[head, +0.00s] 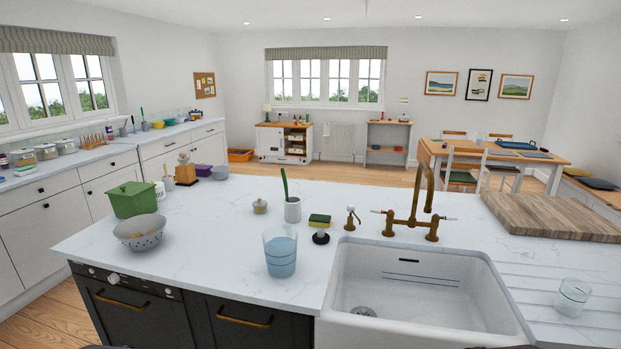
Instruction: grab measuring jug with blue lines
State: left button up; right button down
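A clear jug-like vessel (280,252) with blue bands and a bluish lower part stands upright on the white marble counter, left of the sink. It looks like the measuring jug; its handle cannot be made out. A smaller clear glass vessel (572,297) with faint markings stands on the grooved drainer right of the sink. Neither of my grippers shows in the head view. Only small dark shapes show at the bottom edge, too little to tell what they are.
The white sink (420,290) lies right of the jug, with a brass tap (415,215) behind it. A sponge (319,220) and a white pot (292,210) stand behind the jug.

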aim_at(279, 242)
jog(key=i+j+z, duration=0.15)
jog(key=j+z, duration=0.15)
jog(key=i+j+z, duration=0.1)
jog(key=j+z, duration=0.2)
jog(key=j, duration=0.2)
jog(key=j+z, duration=0.3)
jog(key=i+j, duration=0.05)
jog(key=j, duration=0.05)
